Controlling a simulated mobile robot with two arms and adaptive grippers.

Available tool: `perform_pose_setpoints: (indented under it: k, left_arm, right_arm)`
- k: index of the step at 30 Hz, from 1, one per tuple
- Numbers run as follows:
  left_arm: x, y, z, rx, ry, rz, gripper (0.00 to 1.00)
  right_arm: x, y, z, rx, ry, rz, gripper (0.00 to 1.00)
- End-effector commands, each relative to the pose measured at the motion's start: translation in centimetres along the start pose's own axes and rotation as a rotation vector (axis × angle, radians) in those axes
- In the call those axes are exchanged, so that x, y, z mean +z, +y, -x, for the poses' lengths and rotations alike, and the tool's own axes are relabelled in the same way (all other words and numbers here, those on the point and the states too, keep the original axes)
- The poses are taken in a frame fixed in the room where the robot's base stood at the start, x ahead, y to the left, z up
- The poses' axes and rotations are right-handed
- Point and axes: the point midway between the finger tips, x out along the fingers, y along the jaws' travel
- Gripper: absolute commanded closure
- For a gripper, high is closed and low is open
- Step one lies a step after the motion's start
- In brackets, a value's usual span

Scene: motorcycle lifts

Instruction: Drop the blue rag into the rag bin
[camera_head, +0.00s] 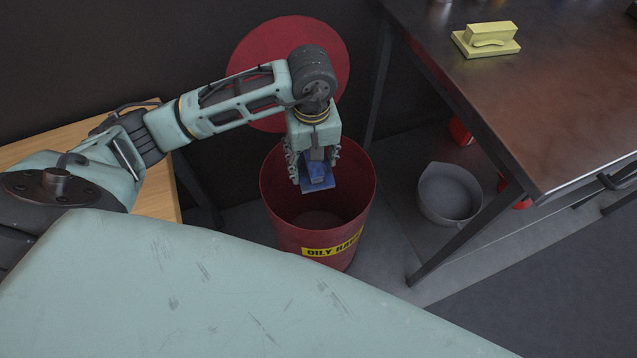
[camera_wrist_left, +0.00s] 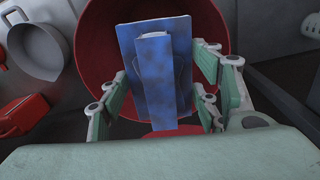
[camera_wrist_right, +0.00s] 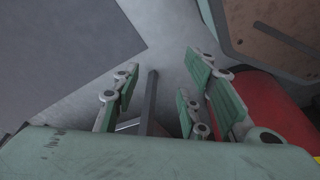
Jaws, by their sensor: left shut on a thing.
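The blue rag (camera_head: 318,178) is a flat blue piece with a raised folded strip. My left gripper (camera_head: 314,168) points down and is shut on it, over the open mouth of the rag bin. In the left wrist view the rag (camera_wrist_left: 155,65) sits between the fingers, with the bin's red rim (camera_wrist_left: 97,30) around and beyond it. The rag bin (camera_head: 290,225) is a round red bin with a yellow "OILY" label, the rest hard to read. My right gripper (camera_wrist_right: 163,72) shows only in the right wrist view, its fingers apart and empty.
A round red lid (camera_head: 245,55) stands up behind the bin. A dark workbench (camera_head: 560,110) on the right holds a yellow block-shaped piece (camera_head: 487,42). A grey pan (camera_head: 449,193) lies on the floor under it. A wooden surface (camera_head: 150,195) is at left.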

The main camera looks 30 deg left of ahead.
Motion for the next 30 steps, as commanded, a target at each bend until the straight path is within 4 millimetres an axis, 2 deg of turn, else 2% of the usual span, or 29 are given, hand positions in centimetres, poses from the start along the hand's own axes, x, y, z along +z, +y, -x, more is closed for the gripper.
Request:
perform_pose_setpoints:
  k: [1,3,14,20,30]
  left_arm:
    - [-0.3,0.3,-1.9,0.003,-0.002,0.028,0.76]
    - [-0.8,0.4,-2.8,0.003,-0.005,0.066,0.76]
    - [-1.5,0.8,-4.2,0.004,-0.013,0.141,0.76]
    - [-1.4,0.8,-5.5,0.003,-0.015,0.140,0.76]
    - [-1.4,0.7,-8.1,0.003,-0.014,0.140,0.76]
  right_arm:
    - [-0.2,0.0,-1.1,0.001,0.007,-0.001,0.60]
    - [-0.8,0.0,-1.0,0.001,0.013,-0.002,0.60]
    - [-2.0,0.1,0.1,0.003,0.025,-0.005,0.60]
    - [-3.0,0.2,2.0,0.005,0.038,-0.006,0.60]
    - [-4.7,0.5,6.8,0.009,0.065,-0.011,0.60]
